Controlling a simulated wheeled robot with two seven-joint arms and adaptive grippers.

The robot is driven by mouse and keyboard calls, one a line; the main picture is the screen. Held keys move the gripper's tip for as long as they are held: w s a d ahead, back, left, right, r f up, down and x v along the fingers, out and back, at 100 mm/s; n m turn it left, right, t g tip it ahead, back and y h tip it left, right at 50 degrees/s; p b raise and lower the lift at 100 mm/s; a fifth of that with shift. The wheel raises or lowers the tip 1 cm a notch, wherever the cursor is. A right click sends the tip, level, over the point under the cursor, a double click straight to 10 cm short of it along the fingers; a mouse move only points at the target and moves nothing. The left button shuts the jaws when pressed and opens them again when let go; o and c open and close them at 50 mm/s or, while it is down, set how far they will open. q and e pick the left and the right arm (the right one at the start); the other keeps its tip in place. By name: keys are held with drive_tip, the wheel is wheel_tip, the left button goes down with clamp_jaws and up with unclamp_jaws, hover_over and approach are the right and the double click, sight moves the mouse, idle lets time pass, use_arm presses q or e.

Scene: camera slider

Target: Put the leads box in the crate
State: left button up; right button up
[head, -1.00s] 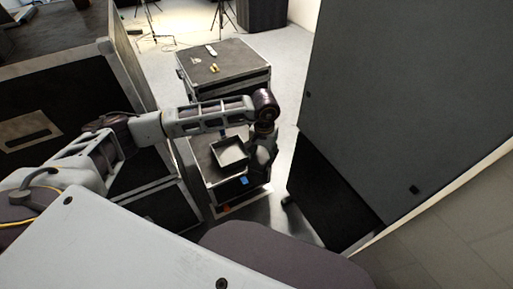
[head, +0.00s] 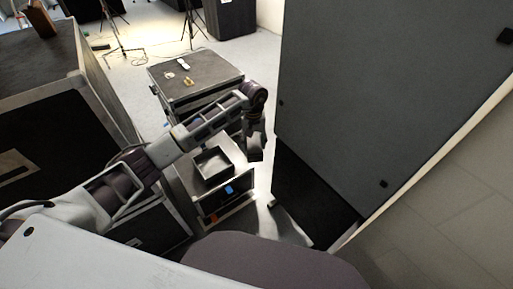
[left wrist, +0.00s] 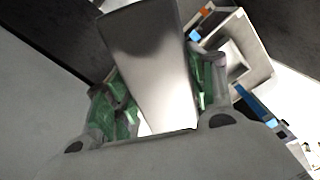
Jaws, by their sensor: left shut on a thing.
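My left gripper (head: 254,148) hangs to the right of a low black case, pointing down. In the left wrist view it is shut on a smooth grey box (left wrist: 148,50), which I take for the leads box; green finger pads press on its two sides. In the head view the held box is dark and hard to tell from the fingers. An open square crate (head: 213,166) with a grey rim sits on the low case, left of the gripper and apart from it; it also appears in the left wrist view (left wrist: 237,62). My right gripper is out of view.
The low case (head: 212,203) has blue and orange marks on its front. Another case (head: 205,75) with small items stands behind it. A tall dark panel (head: 385,85) rises close on the right, and large cases (head: 50,110) stand on the left.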

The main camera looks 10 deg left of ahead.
use_arm(q)
drive_tip(key=w+a+n, duration=0.1)
drive_tip(key=w+a+f+n, duration=0.1)
drive_tip(key=w+a+n, duration=0.1)
drive_tip(key=a, duration=0.1)
drive_tip(key=shift+f+n+p, duration=0.3)
drive_tip(key=a+f+n, duration=0.5)
drive_tip(key=a+n, duration=0.5)
drive_tip(key=n, duration=0.4)
drive_tip(key=w+a+f+n, duration=0.1)
drive_tip(key=a+f+n, duration=0.5)
drive_tip(key=a+n, duration=0.4)
drive_tip(key=shift+a+n, duration=0.15)
drive_tip(key=shift+n, duration=2.05)
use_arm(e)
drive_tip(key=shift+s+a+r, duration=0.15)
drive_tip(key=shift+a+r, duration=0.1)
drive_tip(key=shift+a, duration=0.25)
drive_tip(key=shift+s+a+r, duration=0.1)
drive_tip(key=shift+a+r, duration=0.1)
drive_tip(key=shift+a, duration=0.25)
use_arm(q)
drive_tip(key=shift+n, duration=0.5)
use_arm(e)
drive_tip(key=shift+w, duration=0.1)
